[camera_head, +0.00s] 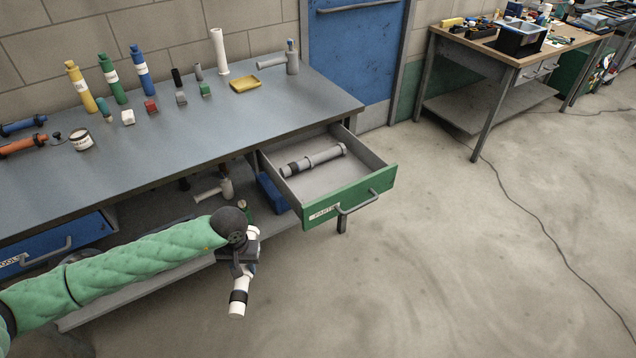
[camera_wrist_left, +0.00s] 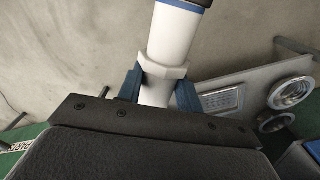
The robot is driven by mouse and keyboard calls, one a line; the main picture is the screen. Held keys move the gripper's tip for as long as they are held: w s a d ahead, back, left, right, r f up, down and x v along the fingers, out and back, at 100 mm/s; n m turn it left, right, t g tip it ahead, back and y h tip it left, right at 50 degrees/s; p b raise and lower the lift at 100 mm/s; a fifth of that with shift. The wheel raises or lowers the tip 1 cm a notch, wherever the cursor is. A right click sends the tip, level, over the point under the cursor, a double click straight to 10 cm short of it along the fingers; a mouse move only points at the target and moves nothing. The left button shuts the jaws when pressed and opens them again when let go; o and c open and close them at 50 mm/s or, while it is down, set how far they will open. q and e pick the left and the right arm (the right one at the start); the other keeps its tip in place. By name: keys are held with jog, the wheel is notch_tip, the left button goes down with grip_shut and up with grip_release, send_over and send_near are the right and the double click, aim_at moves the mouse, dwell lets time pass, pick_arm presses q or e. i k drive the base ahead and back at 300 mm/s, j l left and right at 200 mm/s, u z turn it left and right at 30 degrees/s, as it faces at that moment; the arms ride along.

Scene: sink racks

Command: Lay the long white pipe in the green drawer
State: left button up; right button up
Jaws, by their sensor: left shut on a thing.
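The long white pipe (camera_head: 237,309) has a black band near its lower end and hangs steeply tilted in my left gripper (camera_head: 243,266). The wrist view shows the pipe (camera_wrist_left: 172,45) with a blue ring near the top edge and a faceted white collar between the two blue fingers (camera_wrist_left: 158,92). The green drawer (camera_head: 325,209) is pulled open at the right end of the bench. A grey pipe with dark bands (camera_head: 313,160) lies inside, toward the back. My gripper is in front of and left of the drawer, outside it. My right gripper does not show.
The grey bench (camera_head: 200,130) carries bottles, small blocks, a yellow tray (camera_head: 245,84) and another white pipe standing upright (camera_head: 218,52). A lower shelf (camera_head: 140,285) holds some fittings. A blue drawer (camera_head: 65,245) is at the left.

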aim_at(335, 188)
jog(key=k+z, duration=0.15)
jog(key=z, duration=1.05)
jog(key=i+z, duration=0.2)
jog(key=z, duration=0.2)
jog(key=i+z, duration=0.25)
jog(key=z, duration=0.15)
jog(key=i+z, duration=0.2)
jog(key=z, duration=0.15)
jog(key=i+j, duration=0.2)
jog(key=i, duration=0.3)
jog(key=i+j, duration=0.2)
jog(key=i, duration=0.3)
jog(key=i+j, duration=0.2)
jog(key=i, duration=0.3)
jog(key=i+l+u, duration=0.15)
jog(key=i, duration=0.55)
jog(key=i+l+u, duration=0.2)
jog(key=i, duration=0.45)
jog(key=j+u, duration=0.1)
jog(key=u, duration=3.1)
jog(key=l, duration=0.1)
